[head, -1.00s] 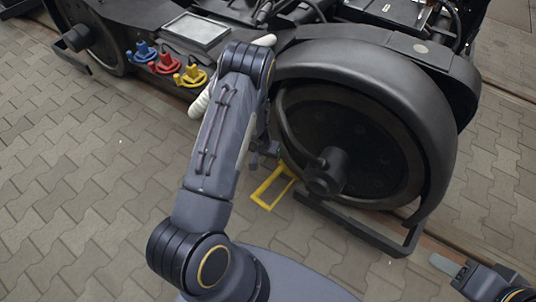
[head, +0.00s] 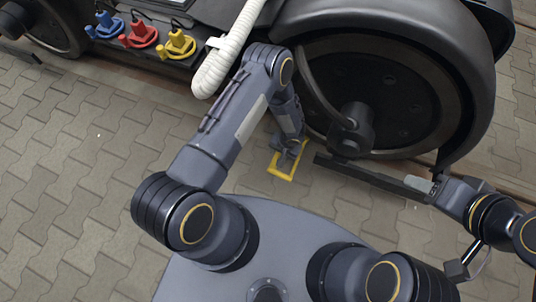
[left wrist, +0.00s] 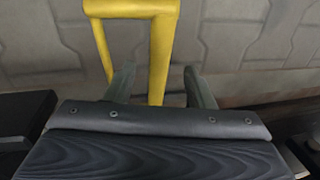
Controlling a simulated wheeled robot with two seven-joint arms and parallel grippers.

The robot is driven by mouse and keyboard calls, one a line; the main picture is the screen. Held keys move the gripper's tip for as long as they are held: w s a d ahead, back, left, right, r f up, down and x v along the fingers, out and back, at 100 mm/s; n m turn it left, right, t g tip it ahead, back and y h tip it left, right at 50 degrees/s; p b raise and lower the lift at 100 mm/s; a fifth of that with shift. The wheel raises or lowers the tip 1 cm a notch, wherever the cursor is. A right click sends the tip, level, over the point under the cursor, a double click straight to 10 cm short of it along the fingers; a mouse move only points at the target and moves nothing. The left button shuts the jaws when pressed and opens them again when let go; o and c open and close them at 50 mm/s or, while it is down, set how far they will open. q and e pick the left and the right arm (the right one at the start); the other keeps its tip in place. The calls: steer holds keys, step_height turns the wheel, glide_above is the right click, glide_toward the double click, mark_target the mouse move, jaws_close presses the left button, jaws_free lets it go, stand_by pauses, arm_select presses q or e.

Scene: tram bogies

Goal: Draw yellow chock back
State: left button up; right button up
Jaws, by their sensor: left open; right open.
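The yellow chock (head: 283,178) is a flat yellow frame lying on the paving in front of the big wheel, left of the dark bar at the wheel's foot. My left gripper (head: 287,160) is right over it, pointing down, and hides part of it. In the left wrist view the chock's yellow bar (left wrist: 162,45) runs between my two open fingers, apart from both as far as I can tell. My right gripper (head: 419,184) is open beside the dark bar, to the right, and holds nothing I can see.
The large black wheel (head: 385,95) stands just behind the chock, with the long dark bar (head: 365,174) low before it. Blue, red and yellow fittings (head: 139,36) and a pale hose (head: 228,55) are on the bogie at upper left. Paving at left (head: 75,180) is clear.

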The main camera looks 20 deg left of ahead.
mark_target(276, 159)
arm_select(q)
steer(key=f+b, duration=0.1)
steer(key=f, duration=0.1)
steer(key=a+f, duration=0.1)
steer(key=f, duration=0.2)
steer(key=f+b, duration=0.1)
steer(key=f, duration=0.1)
steer(key=shift+a+f+b, duration=0.15)
steer(key=shift+b, duration=0.15)
arm_select(e)
step_height(276, 159, down, 3)
steer(key=shift+d+r, duration=0.1)
